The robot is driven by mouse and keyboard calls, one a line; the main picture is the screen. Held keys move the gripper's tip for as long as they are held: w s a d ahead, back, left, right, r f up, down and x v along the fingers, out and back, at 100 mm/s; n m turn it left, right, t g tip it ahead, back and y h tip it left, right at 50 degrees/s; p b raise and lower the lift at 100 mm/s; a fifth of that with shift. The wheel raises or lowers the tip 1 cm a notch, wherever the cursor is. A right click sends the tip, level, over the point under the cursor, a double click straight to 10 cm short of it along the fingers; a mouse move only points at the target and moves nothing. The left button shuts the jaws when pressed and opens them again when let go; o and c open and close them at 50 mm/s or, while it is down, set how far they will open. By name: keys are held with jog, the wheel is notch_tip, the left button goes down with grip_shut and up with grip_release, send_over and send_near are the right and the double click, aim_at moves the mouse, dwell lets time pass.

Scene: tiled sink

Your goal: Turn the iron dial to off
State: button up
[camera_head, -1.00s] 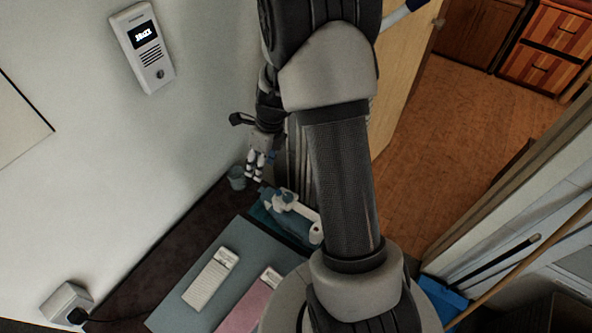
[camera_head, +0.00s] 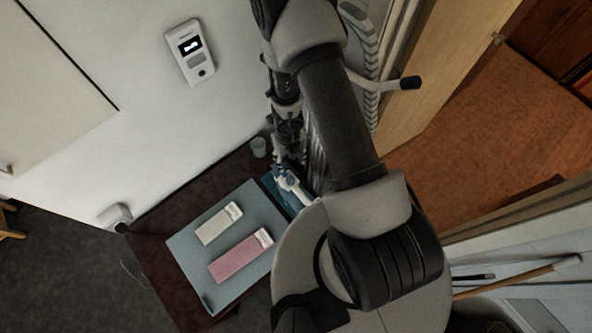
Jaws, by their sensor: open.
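The iron (camera_head: 294,187), white with blue parts, lies at the right side of the dark table, partly hidden by my arm. A small bluish round spot shows on it, but the dial and its setting are too small to tell. My gripper (camera_head: 280,162) is open and empty, just above the back end of the iron. I cannot tell whether its fingers touch the iron.
A blue-grey mat (camera_head: 190,250) bears a whitish block-like item (camera_head: 217,225) and a pink one (camera_head: 238,260). A small cup (camera_head: 259,147) stands by the wall, left of my gripper. An intercom (camera_head: 190,52) and a socket box (camera_head: 115,216) are on the wall.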

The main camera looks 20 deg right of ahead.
aim_at(291, 180)
notch_tip(291, 180, down, 18)
jog(key=b, duration=1.7)
jog(key=shift+a+r, duration=0.1)
jog(key=shift+r, duration=0.15)
jog(key=shift+c, duration=0.5)
jog(key=c, duration=1)
jog(key=shift+n, duration=3)
jog(key=o, duration=1.1)
